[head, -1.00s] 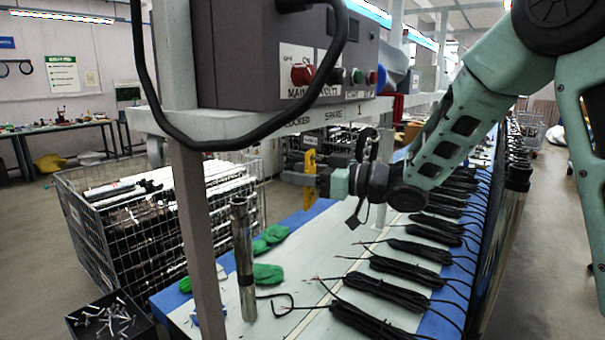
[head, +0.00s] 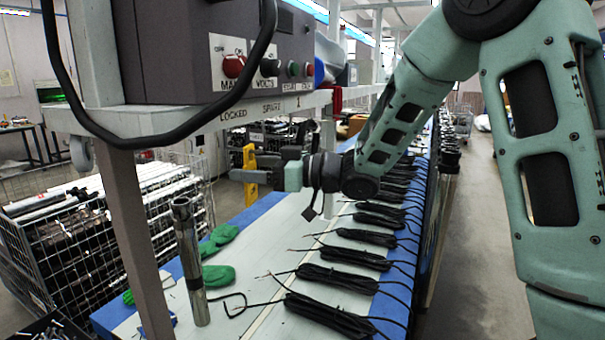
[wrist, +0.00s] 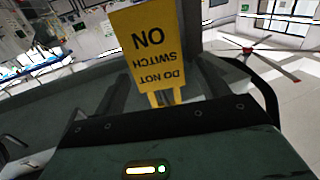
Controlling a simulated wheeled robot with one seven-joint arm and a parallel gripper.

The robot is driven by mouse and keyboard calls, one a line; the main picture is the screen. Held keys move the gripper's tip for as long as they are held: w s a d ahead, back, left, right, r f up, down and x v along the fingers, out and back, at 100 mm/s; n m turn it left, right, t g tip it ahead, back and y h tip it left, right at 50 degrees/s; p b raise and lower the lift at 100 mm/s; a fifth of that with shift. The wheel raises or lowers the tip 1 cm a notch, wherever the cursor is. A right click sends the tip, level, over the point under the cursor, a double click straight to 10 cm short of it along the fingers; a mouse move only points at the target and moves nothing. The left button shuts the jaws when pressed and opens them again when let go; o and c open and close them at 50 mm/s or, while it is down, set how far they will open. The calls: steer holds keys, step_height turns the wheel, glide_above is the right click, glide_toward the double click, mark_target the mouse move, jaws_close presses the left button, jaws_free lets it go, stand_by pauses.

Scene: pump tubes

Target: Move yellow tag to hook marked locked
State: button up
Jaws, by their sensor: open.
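The yellow tag (head: 250,174) hangs below the white beam, near the label SPARE (head: 271,108). In the wrist view the tag (wrist: 150,48) reads DO NOT SWITCH ON, upside down, and its two narrow legs point toward my gripper. My gripper (head: 254,170) is open at the tag, with its dark fingers reaching past it. In the wrist view the fingers of my gripper (wrist: 165,88) stand either side of the tag's legs; I cannot tell whether they touch. The label LOCKED (head: 233,114) is on the beam, left of SPARE. The hooks cannot be made out.
A grey switch box (head: 170,50) with a thick black cable sits on the beam (head: 190,118). A post (head: 140,230) and an upright metal tube (head: 190,260) stand in front. Black cable bundles (head: 330,280) line the bench. A wire cage (head: 90,240) is at left.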

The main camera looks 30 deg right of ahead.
steer(key=b+v, duration=0.3)
steer(key=v, duration=1.2)
steer(key=w+a+f+m+t+h, duration=0.1)
steer(key=w+a+f+m+h, duration=0.2)
steer(key=w+a+f+h, duration=0.25)
steer(key=s+a+f+m+g+h, duration=0.1)
steer(key=s+a+f+g+h, duration=0.25)
steer(key=a+f, duration=0.3)
steer(key=s+a+f+g+h, duration=0.1)
steer(key=s+a+f+g, duration=0.1)
steer(key=s, duration=0.6)
steer(key=s+a+f+n+g+h, duration=0.1)
steer(key=s+a+f+g+h, duration=0.1)
steer(key=s, duration=0.7)
steer(key=s+a+f+g+h, duration=0.1)
steer(key=s+a+f+g, duration=0.1)
steer(key=s+g, duration=0.3)
steer(key=s+f, duration=0.1)
steer(key=s, duration=0.3)
steer(key=shift+a+f+n, duration=0.15)
steer(key=shift+n, duration=0.15)
steer(key=shift+w, duration=0.1)
